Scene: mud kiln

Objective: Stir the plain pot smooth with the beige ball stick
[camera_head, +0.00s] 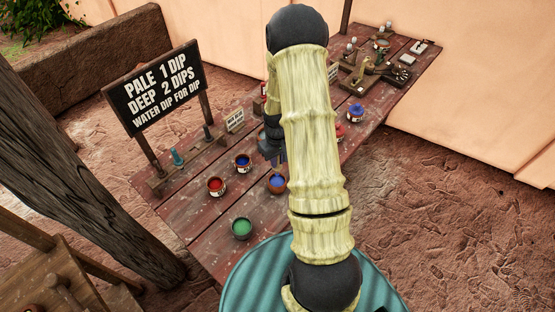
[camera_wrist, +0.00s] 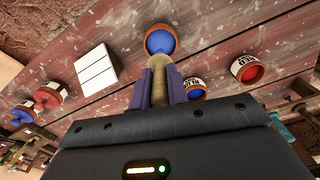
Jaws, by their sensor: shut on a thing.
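The plain pot (camera_head: 277,188) stands on the plank table just below my gripper, with blue in it. In the wrist view the plain pot (camera_wrist: 147,50) has a brown rim and blue inside. My gripper (camera_wrist: 160,85) is shut on the beige ball stick (camera_wrist: 159,93). The stick points toward the pot, and its far end overlaps the blue; I cannot tell whether it touches the liquid. In the head view my gripper (camera_head: 279,158) is partly hidden by my arm, directly above the pot.
Near the pot stand a red paint cup (camera_head: 216,187), a blue cup (camera_head: 243,163) and a green cup (camera_head: 241,228). More cups, red (camera_head: 340,132) and blue (camera_head: 356,113), stand beyond my arm. A dip sign (camera_head: 155,88) rises at the left. A white tile (camera_wrist: 96,70) lies near the pot.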

